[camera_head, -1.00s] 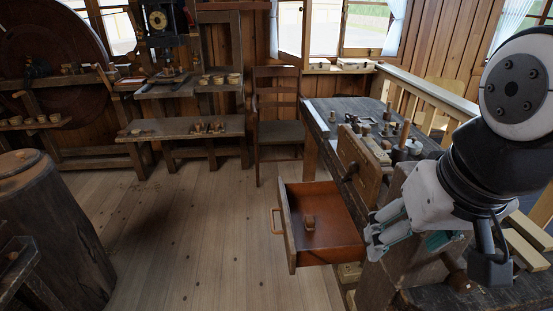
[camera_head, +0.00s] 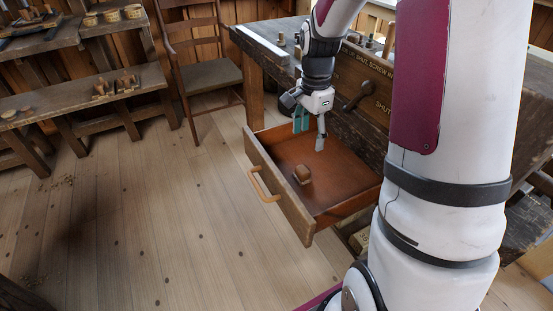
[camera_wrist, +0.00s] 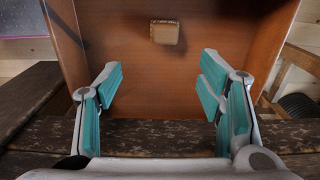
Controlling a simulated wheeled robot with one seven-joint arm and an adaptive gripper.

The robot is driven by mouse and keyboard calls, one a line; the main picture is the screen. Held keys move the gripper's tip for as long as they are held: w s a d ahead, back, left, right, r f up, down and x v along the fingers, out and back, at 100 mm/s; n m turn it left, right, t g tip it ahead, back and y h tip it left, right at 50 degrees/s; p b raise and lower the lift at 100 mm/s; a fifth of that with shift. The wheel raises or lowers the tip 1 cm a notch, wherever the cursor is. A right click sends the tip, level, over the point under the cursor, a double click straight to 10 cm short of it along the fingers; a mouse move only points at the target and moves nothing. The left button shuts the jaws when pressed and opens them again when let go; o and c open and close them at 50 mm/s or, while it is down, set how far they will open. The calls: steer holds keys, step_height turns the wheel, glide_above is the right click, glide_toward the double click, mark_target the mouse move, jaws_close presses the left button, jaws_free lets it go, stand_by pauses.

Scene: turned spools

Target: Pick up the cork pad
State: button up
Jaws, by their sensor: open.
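A small brown block, which looks like the cork pad (camera_head: 302,174), lies on the floor of the open drawer (camera_head: 340,163), near its front. In the wrist view the cork pad (camera_wrist: 165,32) shows at the top middle, with a paler face towards me. My gripper (camera_head: 311,133) points down above the back part of the drawer, by the bench side. Its jaws are wide apart and empty. In the wrist view my gripper (camera_wrist: 161,82) spreads its teal pads to either side, with the cork pad beyond the tips, apart from them.
The drawer's front panel with its wooden handle (camera_head: 264,186) stands out over the floor. The bench's upright board with a dark crank (camera_head: 357,96) is close behind my gripper. A chair (camera_head: 203,70) stands at the back left. The plank floor is mostly clear.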

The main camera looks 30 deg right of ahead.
steer(key=b, duration=0.2)
glide_above(303, 169)
step_height(303, 169, down, 9)
steer(key=shift+s+d+f, duration=0.1)
steer(key=shift+s+d, duration=0.05)
steer(key=shift+a+f+b, duration=0.15)
steer(key=shift+f+b, duration=0.2)
steer(key=shift+f, duration=0.95)
steer(key=shift+a+f+b, duration=0.1)
steer(key=shift+f+b, duration=0.25)
steer(key=shift+f, duration=0.95)
steer(key=shift+c, duration=0.3)
steer(key=c, duration=1.1)
